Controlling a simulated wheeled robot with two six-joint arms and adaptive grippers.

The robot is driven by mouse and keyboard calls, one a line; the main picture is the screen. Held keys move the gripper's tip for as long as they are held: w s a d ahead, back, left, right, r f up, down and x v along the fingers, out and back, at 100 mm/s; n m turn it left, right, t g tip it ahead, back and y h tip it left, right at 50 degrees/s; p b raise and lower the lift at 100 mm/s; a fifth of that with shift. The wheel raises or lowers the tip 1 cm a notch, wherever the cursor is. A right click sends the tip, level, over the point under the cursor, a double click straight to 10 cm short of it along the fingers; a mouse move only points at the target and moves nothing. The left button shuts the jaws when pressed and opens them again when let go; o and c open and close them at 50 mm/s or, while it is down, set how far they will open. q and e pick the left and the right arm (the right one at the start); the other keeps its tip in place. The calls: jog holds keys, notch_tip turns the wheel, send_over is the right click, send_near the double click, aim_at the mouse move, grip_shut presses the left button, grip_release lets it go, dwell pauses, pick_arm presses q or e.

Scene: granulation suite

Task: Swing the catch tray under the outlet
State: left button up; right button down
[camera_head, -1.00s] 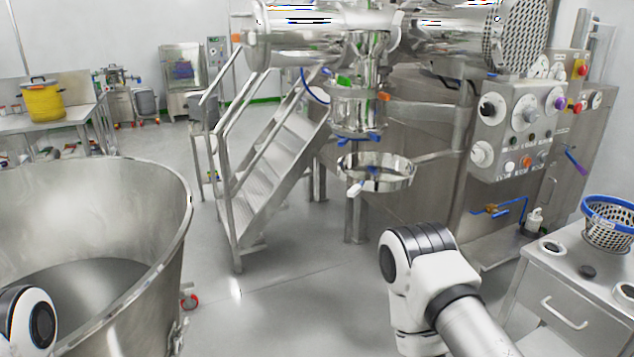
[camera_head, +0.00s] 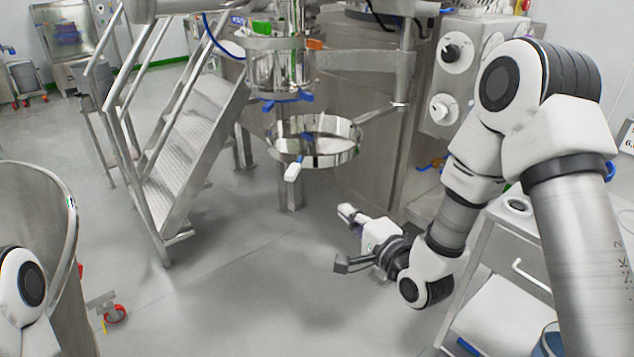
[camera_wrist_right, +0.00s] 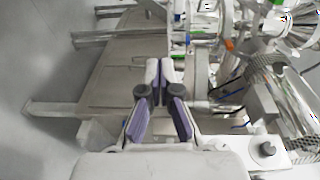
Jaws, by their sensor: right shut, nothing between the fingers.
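The catch tray (camera_head: 348,152) is a shallow round steel pan on a swing arm from a post at its right. A white-tipped handle (camera_head: 293,172) sticks out from its front. The outlet (camera_head: 278,66) is a steel cylinder with blue clamps at its lower end. In the head view the tray hangs lower and a little to the right of it. My right gripper (camera_head: 348,212) is below and right of the handle, apart from it. Its fingers are shut and empty, as the right wrist view shows (camera_wrist_right: 165,66). My left gripper is out of view.
Metal stairs (camera_head: 190,135) with railings stand left of the outlet. A large steel bowl (camera_head: 45,190) is at the left edge. A steel cabinet (camera_head: 470,262) stands at right below my right arm. The floor in the middle is clear.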

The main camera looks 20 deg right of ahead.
notch_tip(320, 180, up, 3)
jog(key=p, duration=0.2)
send_near(298, 170)
jog(key=w+d, duration=0.2)
jog(key=w, duration=0.2)
jog(key=w+a, duration=0.2)
jog(key=shift+a+f+t+p, duration=0.3)
jog(key=shift+a+f+p, duration=0.05)
jog(key=shift+a+p, duration=0.05)
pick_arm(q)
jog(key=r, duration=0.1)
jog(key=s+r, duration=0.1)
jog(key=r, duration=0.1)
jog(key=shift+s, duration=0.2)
pick_arm(e)
jog(key=shift+w+a, duration=0.1)
jog(key=shift+a, duration=0.05)
